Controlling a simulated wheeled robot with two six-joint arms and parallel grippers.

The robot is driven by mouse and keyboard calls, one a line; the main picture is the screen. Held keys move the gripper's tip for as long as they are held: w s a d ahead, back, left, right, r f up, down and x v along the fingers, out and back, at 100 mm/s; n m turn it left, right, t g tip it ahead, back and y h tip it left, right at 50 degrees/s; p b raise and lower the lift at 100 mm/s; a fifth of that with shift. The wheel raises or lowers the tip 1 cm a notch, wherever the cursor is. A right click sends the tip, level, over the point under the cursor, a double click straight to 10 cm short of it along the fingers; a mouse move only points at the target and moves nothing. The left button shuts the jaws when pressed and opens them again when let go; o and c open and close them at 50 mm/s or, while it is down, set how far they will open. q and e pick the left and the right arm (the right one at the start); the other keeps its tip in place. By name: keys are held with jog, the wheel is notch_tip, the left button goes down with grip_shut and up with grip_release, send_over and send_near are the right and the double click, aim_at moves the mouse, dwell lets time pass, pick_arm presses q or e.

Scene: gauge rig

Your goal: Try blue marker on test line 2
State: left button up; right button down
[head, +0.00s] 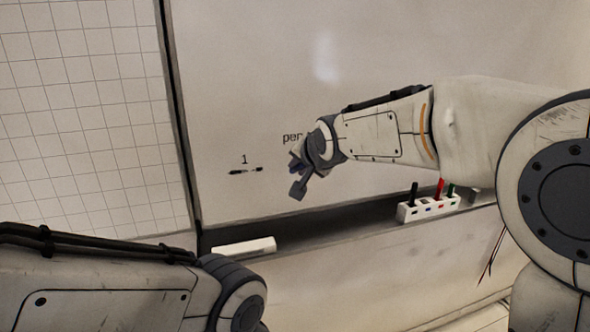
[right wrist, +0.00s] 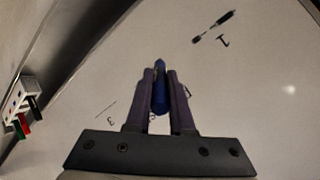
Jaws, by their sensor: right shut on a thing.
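My right gripper (head: 297,184) is in front of the whiteboard (head: 260,80), just right of the line labelled 1. In the right wrist view my right gripper (right wrist: 160,88) is shut on the blue marker (right wrist: 161,92), which points away from the wrist toward the board. I cannot tell whether its tip touches the board. Test line 1 (head: 246,171) carries dark black strokes and also shows in the right wrist view (right wrist: 213,27). A thin line labelled 3 (right wrist: 106,109) shows there too. Test line 2 is hidden behind the gripper and marker. My left gripper is out of view.
A white holder (head: 412,213) with black (head: 413,194), red (head: 440,188) and green (head: 450,191) markers stands on the dark tray ledge (head: 340,222). A white block (head: 243,246) lies at the ledge's left end. A tiled wall (head: 80,110) is left of the board.

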jog(key=shift+s+d+b, duration=0.25)
jog(key=shift+s+b, duration=0.05)
jog(key=shift+s, duration=0.45)
jog(key=shift+s, duration=0.1)
jog(key=s, duration=0.1)
jog(key=s+d+b, duration=0.1)
jog(key=shift+s, duration=0.35)
